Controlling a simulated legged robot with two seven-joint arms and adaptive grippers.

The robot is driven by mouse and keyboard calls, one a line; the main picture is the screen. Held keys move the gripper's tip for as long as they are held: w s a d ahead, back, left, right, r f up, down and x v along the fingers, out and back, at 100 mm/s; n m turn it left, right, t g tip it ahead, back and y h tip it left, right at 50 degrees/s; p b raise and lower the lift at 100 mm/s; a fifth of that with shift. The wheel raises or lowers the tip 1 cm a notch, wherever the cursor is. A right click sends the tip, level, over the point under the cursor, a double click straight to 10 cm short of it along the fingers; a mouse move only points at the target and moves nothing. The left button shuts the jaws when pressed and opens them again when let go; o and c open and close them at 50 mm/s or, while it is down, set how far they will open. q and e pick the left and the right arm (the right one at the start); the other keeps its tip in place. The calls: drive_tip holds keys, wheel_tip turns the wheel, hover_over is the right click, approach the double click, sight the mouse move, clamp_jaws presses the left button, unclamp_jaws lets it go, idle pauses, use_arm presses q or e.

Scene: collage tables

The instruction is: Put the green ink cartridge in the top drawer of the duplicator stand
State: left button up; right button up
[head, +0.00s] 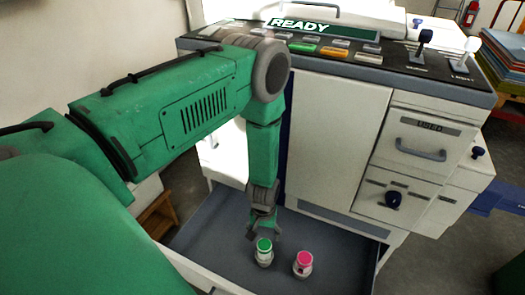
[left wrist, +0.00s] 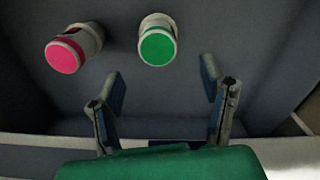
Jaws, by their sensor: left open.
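The green ink cartridge (head: 264,257), white with a green cap, stands in the open grey drawer (head: 215,240) at the bottom of the head view. Its green cap also shows in the left wrist view (left wrist: 157,44). My left gripper (head: 263,230) points down just above and behind it. In the left wrist view the two fingers (left wrist: 162,88) are apart with nothing between them, and the cartridge is beyond their tips. I cannot tell from here which drawer of the stand this one is. My right gripper is not in view.
A pink-capped cartridge (head: 303,264) stands close to the right of the green one in the head view. The white duplicator (head: 335,130) with a READY display rises behind the drawer. A drawer marked USED (head: 418,143) is shut at right. The rest of the drawer floor looks bare.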

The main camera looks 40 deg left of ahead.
use_arm(q)
drive_tip(key=s+d+r+m, duration=0.3)
drive_tip(key=s+r, duration=0.2)
drive_tip(key=s, duration=0.5)
drive_tip(key=s+d+r+m, duration=0.3)
drive_tip(key=s+d+r, duration=0.1)
drive_tip(key=s, duration=0.6)
drive_tip(key=shift+r+m+t, duration=0.3)
drive_tip(key=shift+r+m, duration=0.1)
